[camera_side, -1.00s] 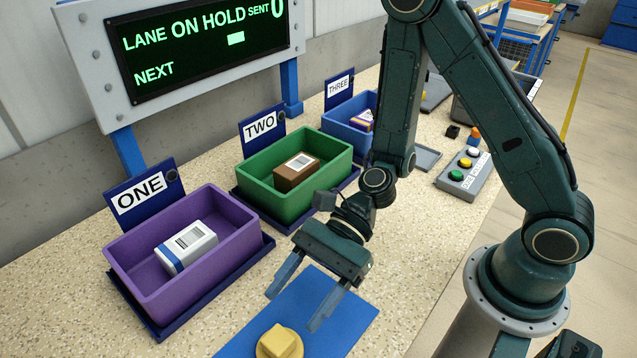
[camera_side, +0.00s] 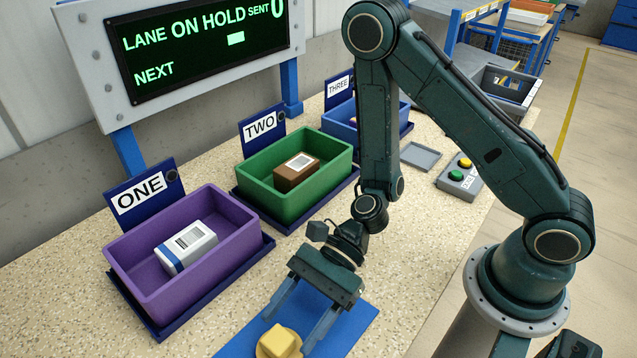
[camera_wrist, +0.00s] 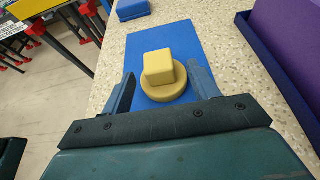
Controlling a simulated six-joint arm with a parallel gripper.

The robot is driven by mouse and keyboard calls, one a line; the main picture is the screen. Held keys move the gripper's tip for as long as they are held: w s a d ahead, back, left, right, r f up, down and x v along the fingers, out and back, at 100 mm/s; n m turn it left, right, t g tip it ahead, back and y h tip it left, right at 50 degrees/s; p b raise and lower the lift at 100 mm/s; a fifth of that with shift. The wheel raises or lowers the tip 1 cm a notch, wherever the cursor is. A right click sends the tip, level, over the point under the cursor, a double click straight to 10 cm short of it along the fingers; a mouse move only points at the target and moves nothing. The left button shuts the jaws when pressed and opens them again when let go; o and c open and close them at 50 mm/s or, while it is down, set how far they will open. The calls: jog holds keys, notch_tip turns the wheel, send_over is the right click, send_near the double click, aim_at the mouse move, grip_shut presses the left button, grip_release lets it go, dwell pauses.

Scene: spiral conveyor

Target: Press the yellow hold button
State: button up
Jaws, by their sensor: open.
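The yellow button (camera_side: 464,162) sits on the grey control box (camera_side: 461,182) in the side view, above a green button (camera_side: 456,174). My upper arm hides the far end of this box. My gripper (camera_side: 290,328) is well away from the box, low over the blue mat. It is open, with its fingers around a yellow block (camera_side: 278,341) on a round yellow base. In the wrist view, my gripper (camera_wrist: 160,72) has one finger on each side of the yellow block (camera_wrist: 158,68); contact cannot be told. The display (camera_side: 205,45) reads "LANE ON HOLD".
Purple bin ONE (camera_side: 130,272) holds a white box, and green bin TWO (camera_side: 255,198) a brown box. Blue bin THREE (camera_side: 343,138) is partly behind my arm. A blue block (camera_wrist: 132,9) lies at the mat's far end in the wrist view.

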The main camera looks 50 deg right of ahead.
aim_at(270, 356)
jog(key=shift+x, duration=2.9)
jog(key=c, duration=1.2)
notch_tip(270, 356, up, 20)
